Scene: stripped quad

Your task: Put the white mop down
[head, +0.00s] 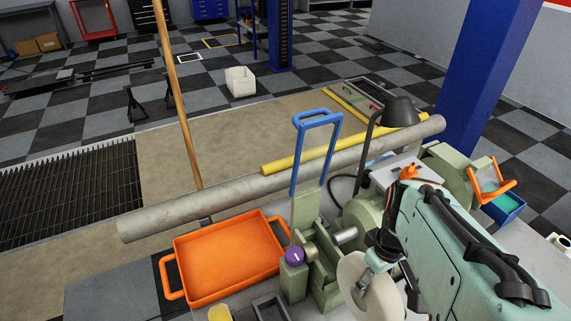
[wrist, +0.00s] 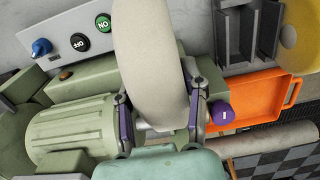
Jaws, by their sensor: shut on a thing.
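The white mop is a thick, off-white disc. In the head view the mop (head: 357,279) is at lower centre, in front of the green machine (head: 328,268). In the wrist view the mop (wrist: 152,55) fills the upper middle. My gripper (wrist: 160,112) has one finger on each side of its lower part and is shut on it. In the head view my gripper (head: 380,262) is partly hidden by my arm. The mop overlaps the machine's metal shaft in the wrist view; I cannot tell whether they touch.
An orange tray (head: 228,258) lies left of the machine, and a purple knob (head: 294,256) is between them. A blue handle (head: 317,150) stands up behind. A grey pipe (head: 250,192) crosses the back. A black lamp (head: 400,112) and a control panel (wrist: 85,42) are close by.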

